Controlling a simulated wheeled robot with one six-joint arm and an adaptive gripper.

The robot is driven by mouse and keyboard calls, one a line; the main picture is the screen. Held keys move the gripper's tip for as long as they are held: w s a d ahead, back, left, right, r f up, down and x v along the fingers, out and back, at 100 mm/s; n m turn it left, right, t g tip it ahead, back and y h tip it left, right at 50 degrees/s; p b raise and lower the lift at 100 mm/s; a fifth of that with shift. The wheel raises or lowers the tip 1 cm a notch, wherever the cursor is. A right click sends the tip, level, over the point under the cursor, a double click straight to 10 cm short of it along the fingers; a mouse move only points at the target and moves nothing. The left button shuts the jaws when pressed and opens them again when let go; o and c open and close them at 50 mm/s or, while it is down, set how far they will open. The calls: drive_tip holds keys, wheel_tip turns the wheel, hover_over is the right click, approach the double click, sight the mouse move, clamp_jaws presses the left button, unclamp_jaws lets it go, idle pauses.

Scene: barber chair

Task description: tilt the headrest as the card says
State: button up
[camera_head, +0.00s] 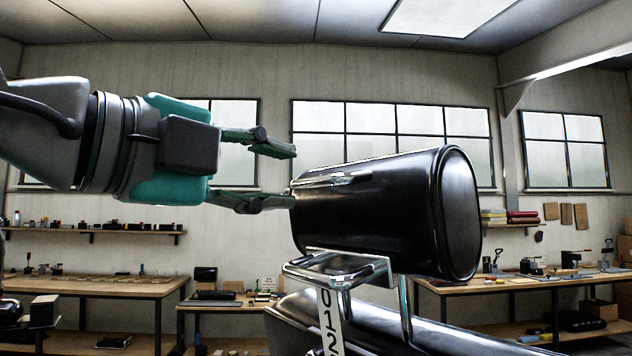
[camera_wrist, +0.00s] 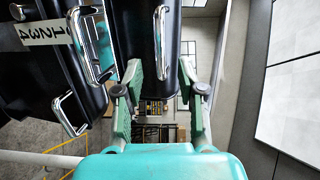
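The headrest (camera_head: 390,225) is a glossy black rounded cushion on a chrome bracket (camera_head: 340,268) above the black chair back (camera_head: 400,330). A chrome bar (camera_head: 335,180) runs along its upper side. My gripper (camera_head: 287,176) is open at the headrest's left end. Its lower fingertip overlaps the cushion's edge in the head view; I cannot tell whether they touch. In the wrist view, the fingers (camera_wrist: 160,82) spread to either side of the headrest (camera_wrist: 140,25) and its chrome bar (camera_wrist: 160,45). A small white sign (camera_head: 267,284) on the back bench may be the card; its text is unreadable.
A white strip with digits (camera_head: 329,322) hangs below the bracket and also shows upside down in the wrist view (camera_wrist: 48,32). Workbenches with tools (camera_head: 95,286) stand along the back wall. The air above the headrest is clear.

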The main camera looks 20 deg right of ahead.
sight(311, 181)
drive_tip(key=x, duration=0.7)
drive_tip(key=shift+a, duration=0.1)
clamp_jaws()
